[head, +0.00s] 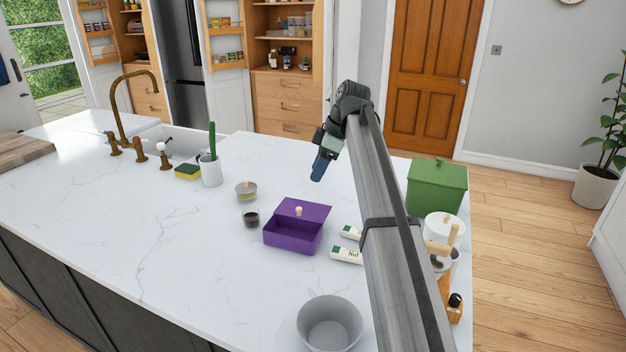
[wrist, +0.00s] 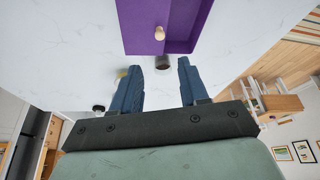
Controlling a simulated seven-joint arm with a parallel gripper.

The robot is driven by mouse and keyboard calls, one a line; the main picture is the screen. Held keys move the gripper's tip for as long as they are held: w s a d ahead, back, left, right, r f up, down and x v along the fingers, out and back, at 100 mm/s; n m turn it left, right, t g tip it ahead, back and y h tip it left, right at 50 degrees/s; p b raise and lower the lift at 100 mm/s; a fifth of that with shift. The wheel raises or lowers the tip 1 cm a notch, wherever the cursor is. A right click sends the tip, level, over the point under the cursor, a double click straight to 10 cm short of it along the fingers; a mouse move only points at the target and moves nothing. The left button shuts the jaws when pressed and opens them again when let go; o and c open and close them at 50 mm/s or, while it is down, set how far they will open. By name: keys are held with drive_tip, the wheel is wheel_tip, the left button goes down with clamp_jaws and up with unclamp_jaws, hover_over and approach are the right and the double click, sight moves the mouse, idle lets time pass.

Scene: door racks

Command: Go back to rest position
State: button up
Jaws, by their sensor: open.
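My gripper (head: 319,167) is raised above the white marble counter, beyond the purple box, pointing down. In the wrist view its two blue fingers (wrist: 160,82) are spread apart with nothing between them. The purple box (head: 291,237) stands on the counter with its lid (head: 302,211) tilted up at the back and a light knob on it. The box also shows at the top of the wrist view (wrist: 205,20). My arm crosses the right part of the head view and hides some of the counter.
A small dark cup (head: 251,218), a lidded glass jar (head: 246,191) and a white pot with a cactus (head: 211,172) stand left of the box. A grey bowl (head: 330,323) is in front. White packets (head: 347,255) and a green container (head: 436,187) are right.

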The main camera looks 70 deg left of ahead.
drive_tip(key=shift+w+d+r, duration=0.1)
drive_tip(key=shift+w+r, duration=0.05)
drive_tip(key=shift+r, duration=0.35)
